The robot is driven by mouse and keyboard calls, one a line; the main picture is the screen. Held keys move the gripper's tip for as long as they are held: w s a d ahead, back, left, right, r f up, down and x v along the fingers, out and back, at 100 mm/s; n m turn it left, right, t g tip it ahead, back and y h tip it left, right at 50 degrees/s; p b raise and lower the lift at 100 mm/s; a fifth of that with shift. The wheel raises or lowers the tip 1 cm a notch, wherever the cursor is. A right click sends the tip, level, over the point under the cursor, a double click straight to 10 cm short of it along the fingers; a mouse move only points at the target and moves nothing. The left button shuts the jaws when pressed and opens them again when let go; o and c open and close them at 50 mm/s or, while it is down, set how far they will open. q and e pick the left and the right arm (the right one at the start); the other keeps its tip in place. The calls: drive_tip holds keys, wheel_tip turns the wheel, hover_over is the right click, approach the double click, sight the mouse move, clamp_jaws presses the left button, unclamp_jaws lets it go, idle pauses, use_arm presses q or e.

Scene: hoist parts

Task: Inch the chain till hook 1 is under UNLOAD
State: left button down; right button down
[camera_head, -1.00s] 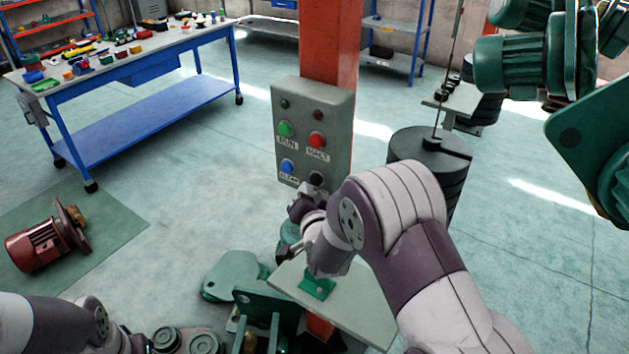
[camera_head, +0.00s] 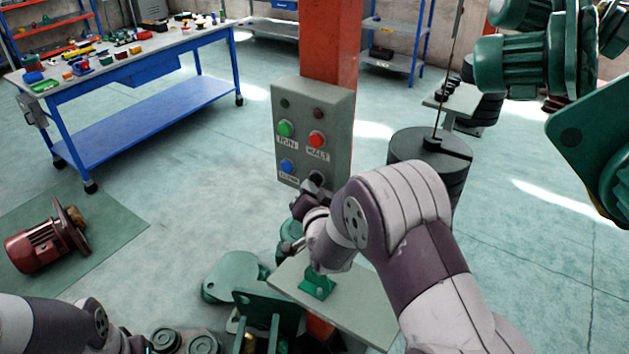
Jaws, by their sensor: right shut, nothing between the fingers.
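A grey control box (camera_head: 312,135) is fixed to the orange column. It carries a green button (camera_head: 286,129) labelled RUN, a red button (camera_head: 317,139) labelled HALT, a blue button (camera_head: 287,166) with a label too small to read surely, and a black button (camera_head: 316,178) at lower right. My right gripper (camera_head: 314,191) is shut and empty, just below the black button and partly over its lower area; I cannot tell if it touches. My left arm shows at lower left, its gripper out of view. I see no chain, numbered hook or UNLOAD sign.
A pale plate (camera_head: 360,308) with green brackets (camera_head: 262,305) lies below the right forearm. Dark stacked weights (camera_head: 425,155) stand right of the box, and green motors (camera_head: 520,65) hang at upper right. A red motor (camera_head: 38,245) lies on a mat; a blue workbench (camera_head: 150,110) stands behind.

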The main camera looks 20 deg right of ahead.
drive_tip(key=shift+w+d, duration=0.25)
drive_tip(key=shift+d, duration=0.1)
idle(0.5)
drive_tip(key=shift+a, duration=0.1)
idle(5.6)
drive_tip(key=shift+s+a+b, duration=0.35)
drive_tip(key=shift+s+a, duration=0.15)
drive_tip(key=shift+a, duration=0.1)
drive_tip(key=shift+s+a, duration=0.8)
drive_tip(key=shift+a, duration=0.2)
drive_tip(key=shift+s+a, duration=0.75)
drive_tip(key=shift+a, duration=0.2)
